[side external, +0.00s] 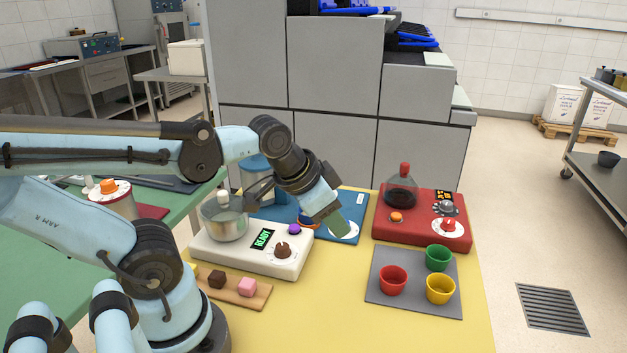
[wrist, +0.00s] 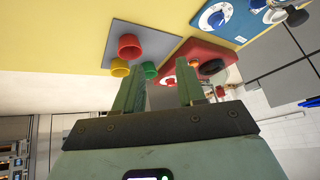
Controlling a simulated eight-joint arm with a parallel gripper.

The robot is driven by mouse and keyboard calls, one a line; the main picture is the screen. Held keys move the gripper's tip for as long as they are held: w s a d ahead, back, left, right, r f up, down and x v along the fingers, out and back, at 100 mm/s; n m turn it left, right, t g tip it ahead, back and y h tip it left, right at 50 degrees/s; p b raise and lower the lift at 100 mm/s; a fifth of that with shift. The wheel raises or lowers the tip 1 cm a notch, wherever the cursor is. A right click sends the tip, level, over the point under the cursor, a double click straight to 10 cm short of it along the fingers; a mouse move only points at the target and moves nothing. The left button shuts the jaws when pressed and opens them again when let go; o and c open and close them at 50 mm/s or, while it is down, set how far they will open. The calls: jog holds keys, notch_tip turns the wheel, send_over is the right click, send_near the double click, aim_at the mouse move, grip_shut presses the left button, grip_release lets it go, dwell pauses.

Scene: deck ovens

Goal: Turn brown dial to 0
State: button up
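The brown dial (side external: 282,249) is a small knob on the right part of the white device (side external: 222,251), in front of a purple knob (side external: 294,229). Its pointer setting is too small to read. A green display reading "READY" (side external: 262,239) is beside it. My gripper (side external: 347,228) is in the air up and to the right of the dial, apart from it, with its fingers over the blue device's area. In the wrist view my gripper (wrist: 162,82) shows two fingers spread apart with nothing between them. The brown dial is not seen in the wrist view.
A steel pot (side external: 224,218) stands on the white device. The blue device (side external: 352,205) is behind it, partly hidden. A red device (side external: 420,226) with a flask is right. A grey mat (side external: 412,304) holds coloured cups.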

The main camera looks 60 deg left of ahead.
jog(key=o, duration=0.3)
jog(key=a+m+g, duration=0.1)
jog(key=s+a+m, duration=0.1)
jog(key=m, duration=0.1)
jog(key=a+m+g, duration=0.1)
jog(key=a+m, duration=0.1)
jog(key=shift+s+r+g, duration=0.3)
jog(key=shift+s, duration=0.1)
jog(key=shift+o, duration=0.2)
jog(key=m+g, duration=0.4)
jog(key=m, duration=0.4)
send_near(282, 245)
jog(key=shift+s+a+f, duration=0.1)
jog(key=shift+a+f, duration=0.05)
jog(key=shift+f, duration=4.15)
jog(key=c, duration=1)
